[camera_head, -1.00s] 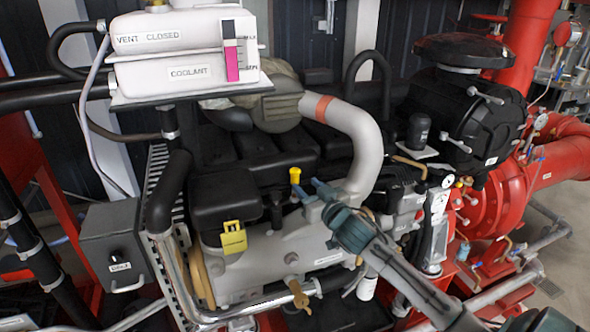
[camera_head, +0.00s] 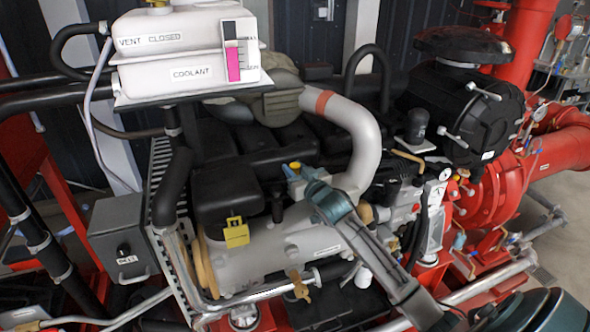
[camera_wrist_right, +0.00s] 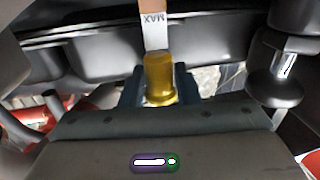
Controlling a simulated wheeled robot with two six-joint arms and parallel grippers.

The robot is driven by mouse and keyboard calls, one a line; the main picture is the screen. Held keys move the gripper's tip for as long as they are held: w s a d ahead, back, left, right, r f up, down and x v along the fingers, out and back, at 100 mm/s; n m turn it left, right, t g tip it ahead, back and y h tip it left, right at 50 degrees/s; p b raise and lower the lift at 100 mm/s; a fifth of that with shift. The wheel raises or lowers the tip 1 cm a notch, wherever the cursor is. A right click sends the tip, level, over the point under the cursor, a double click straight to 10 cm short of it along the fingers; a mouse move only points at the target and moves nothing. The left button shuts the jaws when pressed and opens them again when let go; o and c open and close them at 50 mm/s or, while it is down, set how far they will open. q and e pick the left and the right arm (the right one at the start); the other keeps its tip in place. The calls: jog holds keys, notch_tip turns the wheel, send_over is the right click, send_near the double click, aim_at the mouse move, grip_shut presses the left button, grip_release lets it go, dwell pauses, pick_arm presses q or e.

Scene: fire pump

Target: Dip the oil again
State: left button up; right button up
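The yellow dipstick handle (camera_head: 295,165) stands up from the grey engine block (camera_head: 315,238) near the middle of the head view. My right gripper (camera_head: 296,176) is at the handle, with its blue fingers around it. In the right wrist view the yellow handle (camera_wrist_right: 159,76) sits between the two fingertips (camera_wrist_right: 159,92), with little or no gap on either side. Whether the fingers press on it I cannot tell. My left gripper is not in view.
A white strip marked MAX (camera_wrist_right: 155,31) shows beyond the handle. The coolant tank (camera_head: 185,75) is at upper left. A yellow cap (camera_head: 236,234) is left of the gripper. A thick grey pipe (camera_head: 366,150) curves close on the right.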

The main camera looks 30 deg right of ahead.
grip_shut()
jog(key=shift+f+b, duration=1.65)
jog(key=shift+f, duration=0.65)
jog(key=o, duration=0.7)
grip_release()
